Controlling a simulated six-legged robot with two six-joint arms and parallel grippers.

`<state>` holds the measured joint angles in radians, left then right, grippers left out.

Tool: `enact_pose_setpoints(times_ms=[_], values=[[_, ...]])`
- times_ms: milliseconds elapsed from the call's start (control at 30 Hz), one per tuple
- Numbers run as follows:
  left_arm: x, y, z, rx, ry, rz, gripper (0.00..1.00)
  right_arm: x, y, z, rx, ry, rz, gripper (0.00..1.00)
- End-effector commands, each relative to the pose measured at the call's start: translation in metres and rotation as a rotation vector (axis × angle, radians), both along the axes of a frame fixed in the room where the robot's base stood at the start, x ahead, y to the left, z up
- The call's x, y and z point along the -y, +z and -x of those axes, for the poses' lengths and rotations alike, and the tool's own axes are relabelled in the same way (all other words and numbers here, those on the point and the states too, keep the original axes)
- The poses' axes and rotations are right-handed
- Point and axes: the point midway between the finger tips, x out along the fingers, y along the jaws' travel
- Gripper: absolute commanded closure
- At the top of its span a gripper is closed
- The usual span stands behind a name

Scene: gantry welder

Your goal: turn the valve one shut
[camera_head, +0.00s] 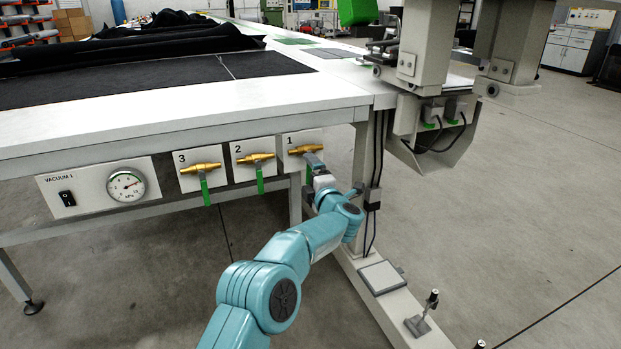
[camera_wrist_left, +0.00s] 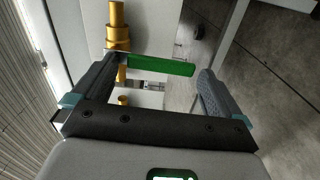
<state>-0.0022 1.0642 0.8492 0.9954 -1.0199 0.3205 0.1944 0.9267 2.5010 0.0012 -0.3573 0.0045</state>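Valve one (camera_head: 304,149) is a brass valve on a white plate marked 1, at the right end of the panel row under the table. Its brass body (camera_wrist_left: 118,28) shows at upper left in the left wrist view. Its green handle (camera_wrist_left: 162,65) stands out crosswise to the brass body. My left gripper (camera_head: 314,168) is in front of valve one and hides most of its handle in the head view. In the left wrist view this gripper (camera_wrist_left: 155,82) is open, with the handle between its fingers, nearer the left one. My right gripper is not in view.
Valve two (camera_head: 256,159) and valve three (camera_head: 201,168) sit to the left, their green handles hanging down. A gauge (camera_head: 126,186) and a black switch (camera_head: 67,198) are further left. A table leg and cables (camera_head: 374,170) stand close right of my left gripper.

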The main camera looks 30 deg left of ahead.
Motion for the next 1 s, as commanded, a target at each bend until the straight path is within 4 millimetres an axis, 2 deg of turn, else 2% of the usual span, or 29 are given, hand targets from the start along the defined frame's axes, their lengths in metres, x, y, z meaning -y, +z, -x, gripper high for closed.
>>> enact_pose_setpoints(times_ms=[267,700,833,1000], values=[[0.015,0.001,0.012,-0.002,-0.001,0.0,0.0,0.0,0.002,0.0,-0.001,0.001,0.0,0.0],[0.095,0.002,0.079,-0.002,-0.005,0.0,0.0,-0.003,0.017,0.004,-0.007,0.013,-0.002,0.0],[0.112,0.001,0.094,-0.002,-0.003,0.0,0.0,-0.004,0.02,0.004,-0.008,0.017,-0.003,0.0],[0.123,0.0,0.104,-0.001,-0.002,-0.001,0.0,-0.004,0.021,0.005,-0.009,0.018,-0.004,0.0]])
